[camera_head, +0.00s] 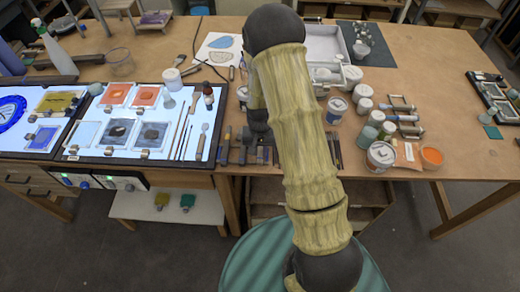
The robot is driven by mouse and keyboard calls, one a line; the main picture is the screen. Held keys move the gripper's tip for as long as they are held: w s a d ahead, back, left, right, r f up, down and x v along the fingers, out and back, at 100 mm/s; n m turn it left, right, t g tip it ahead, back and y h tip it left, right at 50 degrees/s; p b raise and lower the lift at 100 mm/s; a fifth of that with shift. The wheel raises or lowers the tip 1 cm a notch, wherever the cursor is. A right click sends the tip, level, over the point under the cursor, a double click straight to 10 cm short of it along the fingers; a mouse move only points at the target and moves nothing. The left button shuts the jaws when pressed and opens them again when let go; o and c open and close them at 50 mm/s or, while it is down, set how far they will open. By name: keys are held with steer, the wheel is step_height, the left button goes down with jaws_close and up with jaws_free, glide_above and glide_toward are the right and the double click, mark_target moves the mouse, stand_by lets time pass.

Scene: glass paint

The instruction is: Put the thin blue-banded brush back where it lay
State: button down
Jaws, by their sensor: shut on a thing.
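My gripper (260,136) is mostly hidden behind my own arm, low over the front edge of the table by a row of tools. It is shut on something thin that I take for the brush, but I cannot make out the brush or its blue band. Two thin dark brushes (184,142) lie side by side on the lit panel (72,136) to the left. The row of short dark-handled tools (238,152) lies along the table's front edge, beside and partly behind my gripper.
Right of my arm stand jars (337,105), an open paint tin (380,155) and an orange pot (431,156).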

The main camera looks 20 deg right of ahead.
steer(key=shift+f+b, duration=0.45)
steer(key=shift+f, duration=0.15)
stand_by(0.9)
steer(key=c, duration=1.2)
jaws_free()
steer(key=shift+r, duration=0.15)
step_height(320, 180, up, 17)
steer(key=b, duration=0.3)
steer(key=shift+b, duration=0.35)
steer(key=shift+s+r, duration=0.1)
steer(key=shift+s, duration=0.05)
steer(key=s+n+t, duration=0.2)
steer(key=s+n, duration=0.1)
steer(key=s, duration=1.1)
steer(key=shift+n+t, duration=0.3)
steer(key=shift+r, duration=0.1)
